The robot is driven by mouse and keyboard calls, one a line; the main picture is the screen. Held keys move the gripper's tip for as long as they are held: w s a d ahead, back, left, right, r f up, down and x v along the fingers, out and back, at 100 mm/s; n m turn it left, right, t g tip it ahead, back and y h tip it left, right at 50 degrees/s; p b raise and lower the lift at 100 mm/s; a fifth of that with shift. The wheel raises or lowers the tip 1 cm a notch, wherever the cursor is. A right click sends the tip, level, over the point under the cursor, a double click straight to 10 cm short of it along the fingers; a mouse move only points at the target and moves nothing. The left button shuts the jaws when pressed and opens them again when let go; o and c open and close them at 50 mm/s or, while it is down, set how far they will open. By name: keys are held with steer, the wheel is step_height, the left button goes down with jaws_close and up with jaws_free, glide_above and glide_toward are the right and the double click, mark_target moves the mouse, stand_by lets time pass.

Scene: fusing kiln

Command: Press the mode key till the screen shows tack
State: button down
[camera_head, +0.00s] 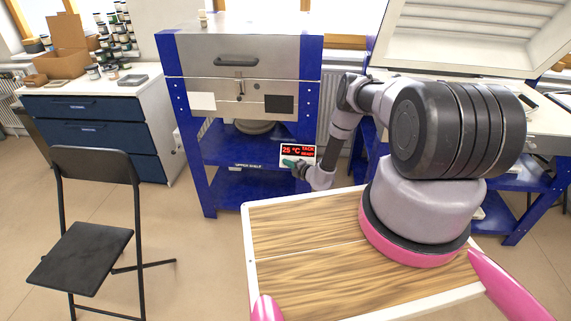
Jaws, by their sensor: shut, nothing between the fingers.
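The kiln's controller (307,150) is a small white panel on the right front post of the blue stand. Its black screen (298,150) shows "25 °C" in red. Two small red words stand beside it; the upper one looks like "TACK" and the lower like "READY", but they are too small to be sure. My gripper (288,163) is shut and empty at the lower left of the panel, just under the screen. I cannot tell whether it touches the panel. The mode key is not discernible, and my gripper and wrist cover the panel's lower part.
The grey kiln (240,60) sits on the blue stand, above a shelf marked "UPPER SHELF" (248,166). A black folding chair (85,240) stands at left, before a drawer cabinet (95,130). Floor between chair and stand is clear. Another open-lidded kiln (470,35) is at right.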

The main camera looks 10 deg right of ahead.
steer(key=shift+s+a+r, duration=0.1)
steer(key=shift+s+r, duration=0.1)
steer(key=s+r, duration=0.1)
steer(key=s+a+r, duration=0.1)
steer(key=s+r, duration=0.1)
steer(key=shift+s, duration=0.3)
stand_by(0.4)
steer(key=shift+a, duration=0.1)
stand_by(1.2)
